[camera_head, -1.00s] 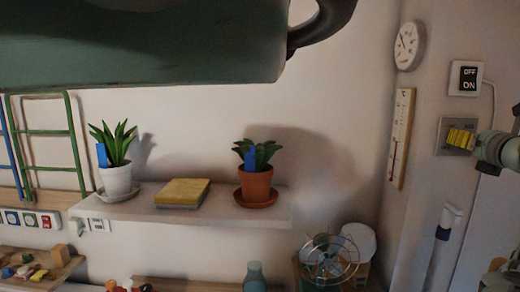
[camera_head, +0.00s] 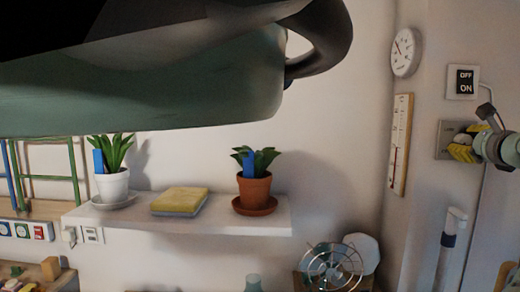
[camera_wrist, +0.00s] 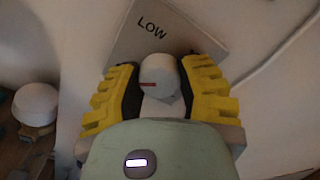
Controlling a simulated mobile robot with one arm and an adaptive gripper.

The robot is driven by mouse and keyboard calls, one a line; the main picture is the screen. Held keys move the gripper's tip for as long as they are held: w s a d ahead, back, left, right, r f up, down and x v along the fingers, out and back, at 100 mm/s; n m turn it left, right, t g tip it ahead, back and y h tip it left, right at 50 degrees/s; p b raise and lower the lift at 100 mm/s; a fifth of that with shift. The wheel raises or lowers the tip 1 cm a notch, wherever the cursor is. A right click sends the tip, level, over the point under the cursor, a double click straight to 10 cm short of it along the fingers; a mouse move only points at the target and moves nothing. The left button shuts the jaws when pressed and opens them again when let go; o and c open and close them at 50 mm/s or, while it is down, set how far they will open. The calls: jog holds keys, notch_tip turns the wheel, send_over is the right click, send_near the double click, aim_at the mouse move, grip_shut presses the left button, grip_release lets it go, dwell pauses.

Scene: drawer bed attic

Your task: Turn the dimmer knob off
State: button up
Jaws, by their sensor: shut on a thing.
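The dimmer knob (camera_wrist: 160,76) is a white round knob with a red mark that points left in the wrist view. It sits on a grey wall plate (camera_wrist: 128,42) marked LOW, which also shows at the right of the head view (camera_head: 445,134). My gripper (camera_wrist: 162,88) has its yellow and black fingers on both sides of the knob and is shut on it. In the head view my gripper (camera_head: 464,147) is at the plate and hides the knob.
An OFF/ON switch (camera_head: 463,82) is just above the plate. A thermometer (camera_head: 398,145) and a round dial (camera_head: 405,52) hang to the left. A shelf (camera_head: 190,219) with potted plants is farther left. My arm covers the upper left.

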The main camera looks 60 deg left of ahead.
jog(key=shift+f+n+b, duration=0.1)
jog(key=shift+n+b, duration=0.2)
jog(key=shift+n, duration=0.9)
jog(key=o, duration=1.2)
jog(key=shift+d, duration=0.1)
jog(key=shift+s+d, duration=0.35)
jog(key=shift+d, duration=0.25)
jog(key=v, duration=1)
jog(key=shift+s, duration=0.35)
